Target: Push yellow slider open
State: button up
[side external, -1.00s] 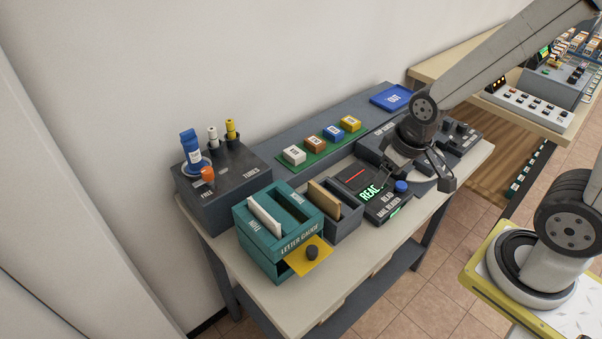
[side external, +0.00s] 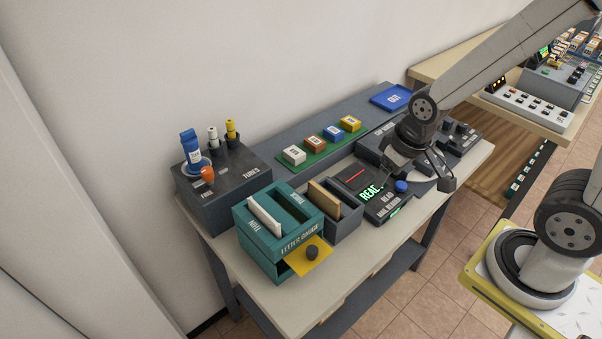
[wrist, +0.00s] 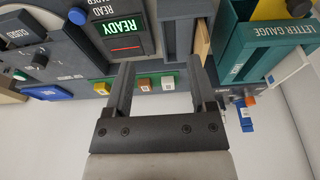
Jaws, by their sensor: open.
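The yellow slider (side external: 322,255) is a flat yellow plate with a dark round knob. It sticks out low at the front of the teal letter gauge box (side external: 262,251). A yellow part of it also shows at the top right edge of the wrist view (wrist: 271,8), beside the teal gauge (wrist: 248,48). My gripper (side external: 440,170) is open and empty. It hangs over the right part of the bench, by the mail reader, well to the right of the slider and apart from it. In the wrist view its two fingers (wrist: 160,64) stand apart with nothing between them.
The mail reader (side external: 389,207) with a blue button and a dark grey holder (side external: 343,226) with a tan card stand between my gripper and the gauge. A tubes box (side external: 225,192) stands behind the gauge. Small colored blocks sit on a green strip (side external: 312,155). A blue tray (side external: 391,98) lies at the back.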

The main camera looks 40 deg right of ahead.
jog(key=c, duration=0.3)
jog(key=shift+w+a, duration=0.15)
jog(key=shift+a, duration=0.2)
jog(key=n+g, duration=0.3)
jog(key=n, duration=0.6)
send_over(312, 249)
jog(key=shift+f, duration=0.45)
jog(key=shift+f, duration=0.1)
jog(key=shift+f, duration=3.8)
